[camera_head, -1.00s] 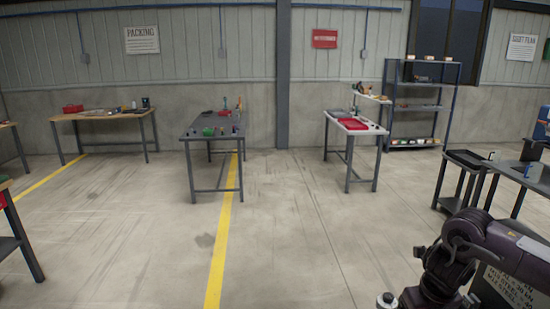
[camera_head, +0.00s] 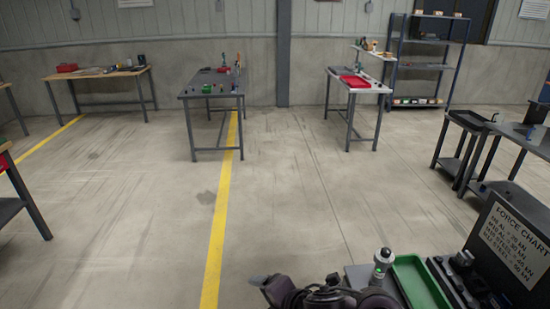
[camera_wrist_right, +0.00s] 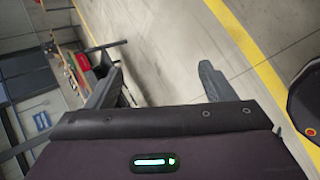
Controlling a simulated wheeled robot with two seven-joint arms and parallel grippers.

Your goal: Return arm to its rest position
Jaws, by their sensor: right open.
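My right gripper (camera_wrist_right: 160,88) is open in the right wrist view, its two dark fingers wide apart with nothing between them. In the head view my right arm (camera_head: 325,294) lies low along the bottom edge, left of the near bench's things. Its lower part is cut off by the frame. My left gripper is in neither view.
A grey table (camera_head: 212,90) and a white table (camera_head: 357,86) stand farther off. Floor between is clear.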

